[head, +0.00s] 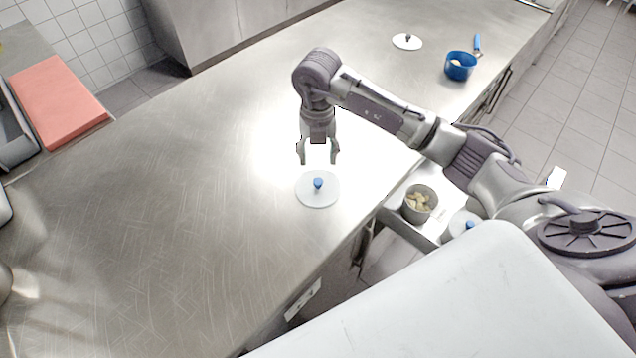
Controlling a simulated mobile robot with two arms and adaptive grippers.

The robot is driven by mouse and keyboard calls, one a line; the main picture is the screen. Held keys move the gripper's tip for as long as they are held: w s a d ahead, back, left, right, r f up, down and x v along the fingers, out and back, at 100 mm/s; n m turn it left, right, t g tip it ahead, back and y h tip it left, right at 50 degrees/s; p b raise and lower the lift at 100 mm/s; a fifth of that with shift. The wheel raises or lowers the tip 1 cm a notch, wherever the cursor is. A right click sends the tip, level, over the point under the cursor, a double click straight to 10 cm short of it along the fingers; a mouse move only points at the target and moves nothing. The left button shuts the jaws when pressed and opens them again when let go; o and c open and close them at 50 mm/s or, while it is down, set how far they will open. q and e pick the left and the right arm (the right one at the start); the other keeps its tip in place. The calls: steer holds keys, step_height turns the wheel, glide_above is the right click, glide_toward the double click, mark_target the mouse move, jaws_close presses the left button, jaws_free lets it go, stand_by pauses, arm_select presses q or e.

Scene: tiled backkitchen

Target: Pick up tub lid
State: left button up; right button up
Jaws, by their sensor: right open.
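A pale round lid with a blue knob (318,196) lies flat on the steel counter, near its front edge. My right gripper (318,160) is open and empty, pointing down just above and behind the lid's knob, apart from it. A second white lid with a dark knob (402,42) lies farther back on the counter. Another pale lid with a blue knob (459,222) shows partly beside a metal tub (414,214) holding pale pieces. Which lid is the tub lid I cannot tell for certain. My left gripper is not in view.
A blue pot with a handle (460,66) stands at the counter's far right. A red board (57,100) lies at the left. The steel counter (180,220) is clear left of the nearest lid. A lower surface carries the metal tub.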

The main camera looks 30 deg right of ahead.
mark_target(318, 180)
step_height(318, 180, down, 3)
steer(key=shift+f+p, duration=0.15)
steer(key=shift+p, duration=0.15)
steer(key=f+p, duration=0.1)
steer(key=f, duration=0.1)
steer(key=f+p, duration=0.1)
steer(key=f, duration=0.1)
steer(key=shift+s+f+p, duration=0.2)
steer(key=shift+f+p, duration=0.15)
steer(key=shift+f, duration=0.4)
steer(key=c, duration=1.1)
steer(key=shift+o, duration=0.2)
